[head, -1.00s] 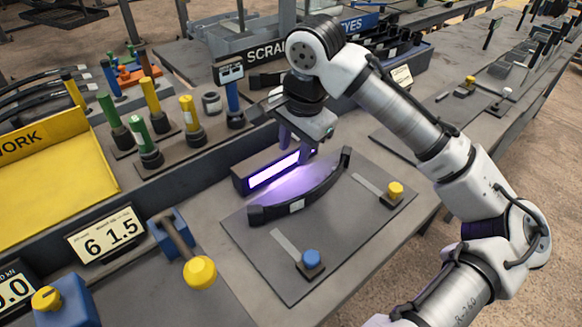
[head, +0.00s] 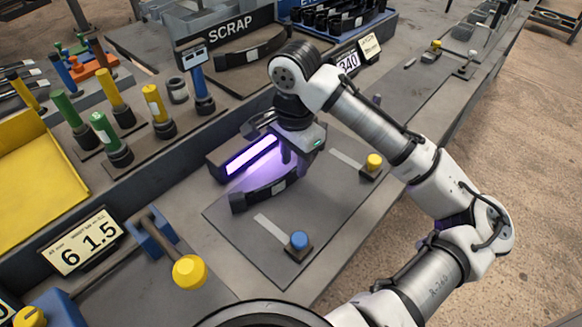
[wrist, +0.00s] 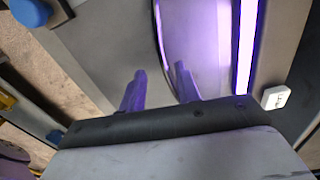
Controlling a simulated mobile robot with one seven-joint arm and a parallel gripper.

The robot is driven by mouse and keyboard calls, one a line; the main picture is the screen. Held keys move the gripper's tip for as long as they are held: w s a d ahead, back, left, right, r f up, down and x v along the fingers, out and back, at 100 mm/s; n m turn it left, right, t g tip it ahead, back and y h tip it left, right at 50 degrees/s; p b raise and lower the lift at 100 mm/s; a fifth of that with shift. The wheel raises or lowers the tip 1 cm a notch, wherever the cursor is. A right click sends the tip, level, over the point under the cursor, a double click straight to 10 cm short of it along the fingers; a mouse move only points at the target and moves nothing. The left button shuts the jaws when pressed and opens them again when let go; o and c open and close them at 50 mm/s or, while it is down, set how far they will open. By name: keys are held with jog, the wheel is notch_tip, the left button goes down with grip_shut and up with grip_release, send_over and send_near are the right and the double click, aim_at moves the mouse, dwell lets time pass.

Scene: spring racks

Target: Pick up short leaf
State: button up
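The short leaf (head: 262,196) is a dark, gently curved strip with a pale label. In the head view it lies on a grey plate in front of a glowing purple lamp. Its right part is hidden behind my gripper (head: 296,158), which points down over it. In the wrist view my gripper (wrist: 160,72) shows two purple-lit fingers spread apart, with nothing clearly between them. A curved dark edge runs just beyond the fingers. I cannot tell whether the fingers touch the leaf.
The purple lamp (head: 250,155) stands close behind the leaf. The grey plate (head: 260,245) carries a blue knob (head: 299,240) and a yellow knob (head: 374,162). A scrap bin (head: 228,30) holding another dark leaf stands behind. Several coloured cylinders stand at left.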

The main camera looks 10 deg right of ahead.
aim_at(292, 169)
jog(key=shift+w+a+f+p, duration=0.1)
jog(key=shift+w+f+p, duration=0.05)
jog(key=shift+f, duration=1.05)
jog(key=shift+w+a+f+p, duration=0.1)
jog(key=shift+w+f+p, duration=0.05)
jog(key=shift+f, duration=1)
jog(key=shift+r, duration=0.1)
grip_shut()
